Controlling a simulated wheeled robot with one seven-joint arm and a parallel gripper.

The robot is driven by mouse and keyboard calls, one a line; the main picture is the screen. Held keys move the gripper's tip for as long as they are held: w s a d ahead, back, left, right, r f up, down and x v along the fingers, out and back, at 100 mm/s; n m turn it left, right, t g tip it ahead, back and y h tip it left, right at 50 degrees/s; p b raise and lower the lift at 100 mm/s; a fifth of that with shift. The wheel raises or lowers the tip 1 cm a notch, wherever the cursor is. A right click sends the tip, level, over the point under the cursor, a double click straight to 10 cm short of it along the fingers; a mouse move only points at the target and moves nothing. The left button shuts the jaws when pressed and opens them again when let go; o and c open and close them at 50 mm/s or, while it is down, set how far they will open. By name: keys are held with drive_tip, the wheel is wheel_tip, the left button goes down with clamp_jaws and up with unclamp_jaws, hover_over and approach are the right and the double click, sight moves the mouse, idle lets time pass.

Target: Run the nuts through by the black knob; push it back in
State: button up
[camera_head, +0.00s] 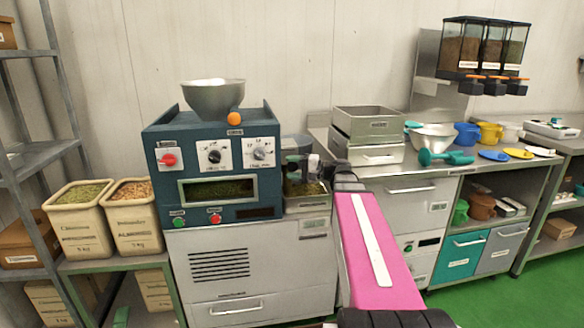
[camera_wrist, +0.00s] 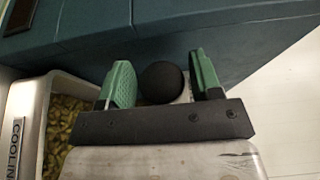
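The black ball knob (camera_wrist: 163,82) sits in the wrist view close to the teal face of the roasting machine (camera_wrist: 220,35). A little pale metal shows beside it. My gripper (camera_wrist: 160,70) has its two green fingers on either side of the knob, with a narrow gap visible at each side, so it looks open around it. In the head view the machine (camera_head: 160,135) has a window (camera_head: 218,190) showing green nuts. My gripper (camera_head: 303,168) is at its right side, and the knob cannot be made out there.
A metal cooling tray (camera_head: 306,204) with green nuts is beside the machine, under my gripper; its corner shows in the wrist view (camera_wrist: 25,105). Metal bins (camera_head: 368,128) stand on the counter to the right.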

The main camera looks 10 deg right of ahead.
drive_tip(key=shift+o, duration=0.3)
drive_tip(key=shift+s+d, duration=0.1)
drive_tip(key=shift+d, duration=0.15)
drive_tip(key=v, duration=1)
drive_tip(key=shift+s+d, duration=0.1)
drive_tip(key=shift+c, duration=0.3)
idle(1.5)
